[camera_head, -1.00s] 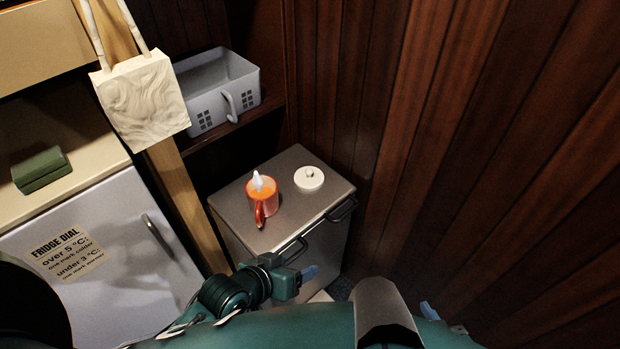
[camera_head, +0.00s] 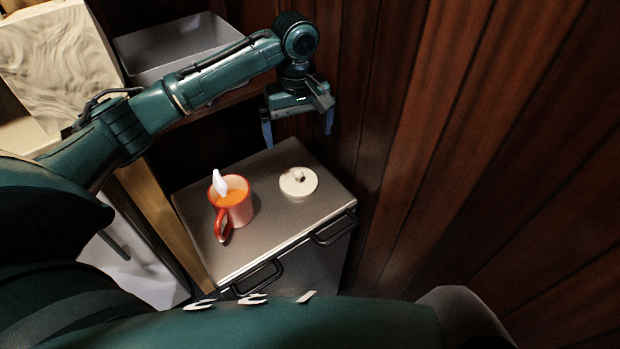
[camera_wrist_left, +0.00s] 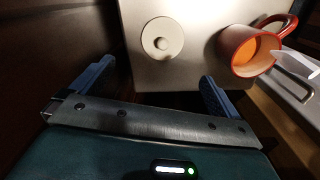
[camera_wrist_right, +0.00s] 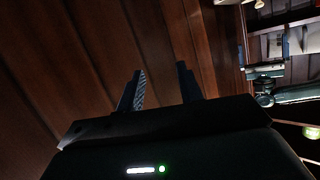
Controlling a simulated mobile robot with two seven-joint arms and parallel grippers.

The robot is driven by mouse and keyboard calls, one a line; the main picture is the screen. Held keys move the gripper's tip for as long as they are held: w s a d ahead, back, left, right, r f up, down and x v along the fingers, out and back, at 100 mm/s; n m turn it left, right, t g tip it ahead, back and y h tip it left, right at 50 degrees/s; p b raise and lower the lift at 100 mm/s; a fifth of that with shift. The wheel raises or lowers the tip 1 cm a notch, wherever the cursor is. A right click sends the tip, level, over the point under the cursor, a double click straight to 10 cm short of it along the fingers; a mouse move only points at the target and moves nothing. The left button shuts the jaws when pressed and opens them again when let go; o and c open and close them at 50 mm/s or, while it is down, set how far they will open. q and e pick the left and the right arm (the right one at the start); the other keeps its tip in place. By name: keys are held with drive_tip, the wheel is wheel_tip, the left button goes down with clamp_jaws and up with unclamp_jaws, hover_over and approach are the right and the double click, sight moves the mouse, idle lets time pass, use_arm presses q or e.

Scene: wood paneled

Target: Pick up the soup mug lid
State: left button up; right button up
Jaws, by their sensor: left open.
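The soup mug lid (camera_head: 298,186) is a round white disc with a small knob, lying on the grey metal cabinet top (camera_head: 262,228). It also shows in the left wrist view (camera_wrist_left: 162,39). The orange-red mug (camera_head: 235,208) stands to its left, with orange soup and a white utensil in it. My left gripper (camera_head: 297,138) is open and empty, above and behind the lid in the head view, fingers pointing down. In the left wrist view the lid lies beyond the gap between the fingertips (camera_wrist_left: 156,72). My right gripper (camera_wrist_right: 160,82) shows in its wrist view, fingers apart and empty, facing wood panelling.
A grey plastic bin (camera_head: 180,45) sits on a shelf behind my left arm. The wood-panelled wall (camera_head: 440,150) rises along the right of the cabinet. Black handles (camera_head: 333,229) stick out at the cabinet's front edge.

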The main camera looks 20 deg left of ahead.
sight(298, 172)
use_arm(q)
wheel_tip(298, 172, down, 8)
drive_tip(key=shift+s+a+r+b, duration=0.15)
drive_tip(key=shift+r+b, duration=0.1)
drive_tip(key=shift+b, duration=0.5)
drive_tip(key=f+b, duration=0.1)
drive_tip(key=f, duration=0.3)
drive_tip(key=shift+s, duration=0.2)
drive_tip(key=shift+f, duration=0.7)
use_arm(e)
drive_tip(key=shift+s+f+n, duration=0.1)
drive_tip(key=shift+f+n, duration=0.2)
drive_tip(key=shift+f, duration=0.4)
use_arm(q)
drive_tip(key=shift+c, duration=0.2)
